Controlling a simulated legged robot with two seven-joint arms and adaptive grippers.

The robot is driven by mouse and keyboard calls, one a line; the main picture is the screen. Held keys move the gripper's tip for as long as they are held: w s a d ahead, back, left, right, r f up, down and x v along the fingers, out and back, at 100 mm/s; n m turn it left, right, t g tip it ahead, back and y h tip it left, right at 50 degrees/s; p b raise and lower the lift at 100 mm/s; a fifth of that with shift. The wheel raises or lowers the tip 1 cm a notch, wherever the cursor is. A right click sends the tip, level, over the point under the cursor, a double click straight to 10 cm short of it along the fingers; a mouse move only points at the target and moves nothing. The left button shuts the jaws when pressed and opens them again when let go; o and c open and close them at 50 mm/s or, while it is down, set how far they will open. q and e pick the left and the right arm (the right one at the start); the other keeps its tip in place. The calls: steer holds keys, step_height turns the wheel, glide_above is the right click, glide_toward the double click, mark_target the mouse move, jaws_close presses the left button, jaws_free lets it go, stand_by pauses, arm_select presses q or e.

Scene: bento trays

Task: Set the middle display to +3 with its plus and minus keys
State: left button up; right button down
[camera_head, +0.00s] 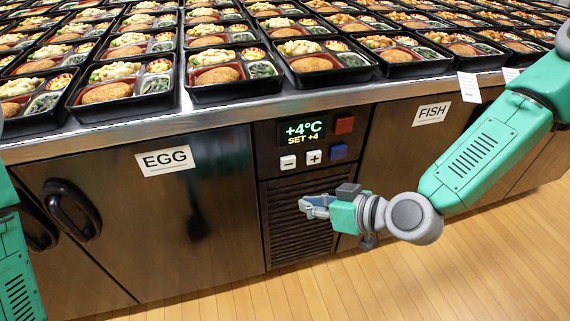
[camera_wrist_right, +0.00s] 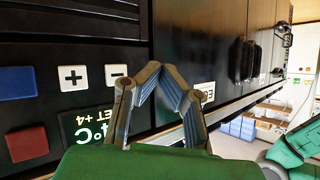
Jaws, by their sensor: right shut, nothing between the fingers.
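The middle display (camera_head: 303,131) reads "+4°C" and "SET +4" in the head view. Below it are the white minus key (camera_head: 288,162) and the white plus key (camera_head: 314,158). My right gripper (camera_head: 303,206) is shut and empty, below the keys and in front of the dark vent grille, apart from both keys. In the right wrist view the picture is turned over. There the plus key (camera_wrist_right: 73,78) and minus key (camera_wrist_right: 117,75) lie left of my shut fingertips (camera_wrist_right: 157,70), and the display (camera_wrist_right: 90,126) is partly cut off by my gripper. My left gripper is outside the views.
A red button (camera_head: 344,125) and a blue button (camera_head: 338,151) sit right of the display and plus key. Cabinet doors with an EGG label (camera_head: 165,160) and a FISH label (camera_head: 431,114) flank the panel. Bento trays (camera_head: 237,91) fill the counter above.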

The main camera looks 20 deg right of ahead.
mark_target(288, 162)
steer(key=w, duration=0.3)
steer(key=w+b, duration=0.1)
steer(key=w, duration=0.5)
steer(key=shift+w+a, duration=0.3)
steer(key=shift+a, duration=0.05)
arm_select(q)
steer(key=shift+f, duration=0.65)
arm_select(e)
steer(key=shift+a, duration=0.15)
stand_by(0.8)
